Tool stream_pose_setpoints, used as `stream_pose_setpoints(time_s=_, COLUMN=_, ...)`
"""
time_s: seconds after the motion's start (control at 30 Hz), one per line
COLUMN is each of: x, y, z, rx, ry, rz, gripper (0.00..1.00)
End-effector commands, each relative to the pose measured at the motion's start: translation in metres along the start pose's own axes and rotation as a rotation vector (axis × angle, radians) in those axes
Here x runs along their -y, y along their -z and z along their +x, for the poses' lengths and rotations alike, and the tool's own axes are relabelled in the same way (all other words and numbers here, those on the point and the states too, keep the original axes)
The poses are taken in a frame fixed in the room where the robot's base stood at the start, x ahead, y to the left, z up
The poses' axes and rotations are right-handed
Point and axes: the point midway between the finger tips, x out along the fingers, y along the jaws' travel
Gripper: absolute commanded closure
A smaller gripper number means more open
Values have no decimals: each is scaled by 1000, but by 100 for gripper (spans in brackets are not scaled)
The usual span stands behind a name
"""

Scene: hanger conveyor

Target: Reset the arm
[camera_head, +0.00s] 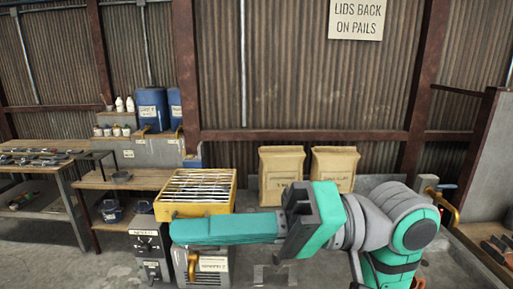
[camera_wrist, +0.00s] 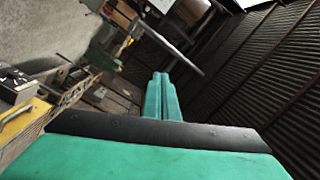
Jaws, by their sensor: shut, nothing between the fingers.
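My arm, in teal, black and grey, reaches across the lower right of the head view. My gripper (camera_head: 176,232) points left, in front of the yellow crate. In the wrist view its two teal fingers (camera_wrist: 161,84) lie side by side with nothing between them. The gripper is shut and empty. In the head view the arm hides part of the floor and the things behind it.
A yellow crate (camera_head: 181,210) with several light slats stands on a grey unit behind my gripper. Two brown paper sacks (camera_head: 283,178) stand behind my arm by the corrugated wall. A workbench (camera_head: 62,176) with tools is at left. Blue drums (camera_head: 151,108) stand on a raised block.

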Motion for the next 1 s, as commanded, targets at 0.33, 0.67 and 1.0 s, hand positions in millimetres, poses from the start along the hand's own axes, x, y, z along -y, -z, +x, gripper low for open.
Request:
stream_pose_setpoints(time_s=0.33, x=-64, y=38, z=-5, rx=-261, ry=104, rz=50, gripper=100)
stream_pose_setpoints(time_s=0.67, x=-178, y=66, z=-21, rx=-652, ry=125, rz=107, gripper=100)
stream_pose_setpoints(time_s=1.0, x=-306, y=37, z=-46, rx=-1014, ry=-27, rz=145, gripper=100)
